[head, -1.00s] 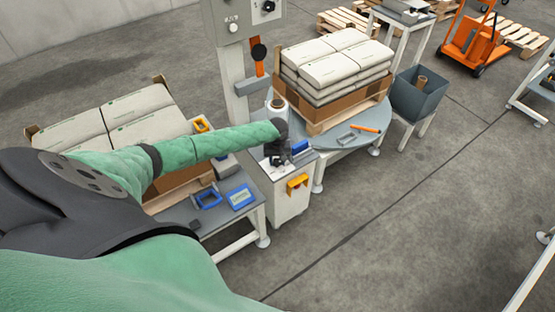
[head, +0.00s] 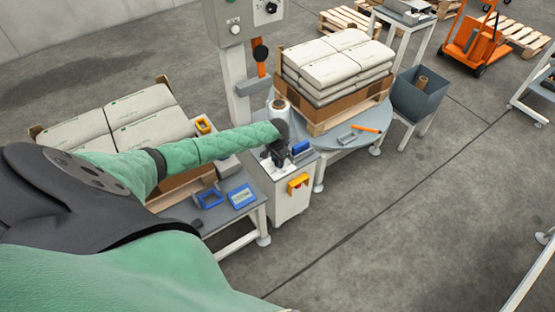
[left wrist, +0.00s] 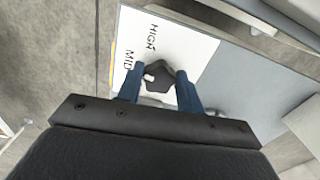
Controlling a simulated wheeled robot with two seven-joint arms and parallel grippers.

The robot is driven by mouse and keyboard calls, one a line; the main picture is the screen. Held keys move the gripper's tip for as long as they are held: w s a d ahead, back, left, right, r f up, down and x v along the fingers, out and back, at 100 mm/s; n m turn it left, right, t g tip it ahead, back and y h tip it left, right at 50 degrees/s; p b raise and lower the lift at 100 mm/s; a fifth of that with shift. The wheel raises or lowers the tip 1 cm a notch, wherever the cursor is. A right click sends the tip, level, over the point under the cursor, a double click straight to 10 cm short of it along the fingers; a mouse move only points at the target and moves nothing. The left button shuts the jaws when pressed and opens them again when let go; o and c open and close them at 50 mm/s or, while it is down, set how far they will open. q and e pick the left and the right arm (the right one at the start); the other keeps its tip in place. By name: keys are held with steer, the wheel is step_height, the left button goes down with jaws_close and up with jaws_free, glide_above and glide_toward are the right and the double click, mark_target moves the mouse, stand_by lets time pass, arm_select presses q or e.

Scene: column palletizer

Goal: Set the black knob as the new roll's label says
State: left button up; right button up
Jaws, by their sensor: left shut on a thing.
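The black knob (left wrist: 160,76) shows in the left wrist view on a white dial plate (left wrist: 185,40) marked HIGH and MID. A white mark on the knob is at its left side, on the side of the MID word. My left gripper (left wrist: 158,86) is shut on the knob, one blue finger on each side. In the head view my left gripper (head: 272,158) is at the top of the grey cabinet (head: 290,205), and the knob is hidden there. A pale roll (head: 279,109) stands behind my gripper; no label on it is readable. My right gripper is out of view.
A round turntable (head: 345,138) bears stacked bags (head: 335,60) on the right. More bags (head: 145,105) are at left. A grey table (head: 230,215) holds a blue-framed device (head: 241,196). A control post (head: 232,75) rises behind.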

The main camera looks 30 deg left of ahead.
mark_target(277, 161)
arm_select(q)
steer(key=shift+w+a+m, duration=0.1)
steer(key=shift+m, duration=1.8)
steer(key=shift+a+m+b, duration=0.1)
steer(key=shift+m+b, duration=0.3)
steer(key=shift+m, duration=1.6)
steer(key=shift+w+m+b, duration=0.1)
steer(key=shift+m+b, duration=0.2)
steer(key=shift+m, duration=0.6)
steer(key=o, duration=1)
steer(key=shift+r+b, duration=0.4)
steer(key=shift+r, duration=0.1)
steer(key=shift+r+b, duration=0.85)
steer(key=shift+r, duration=2.6)
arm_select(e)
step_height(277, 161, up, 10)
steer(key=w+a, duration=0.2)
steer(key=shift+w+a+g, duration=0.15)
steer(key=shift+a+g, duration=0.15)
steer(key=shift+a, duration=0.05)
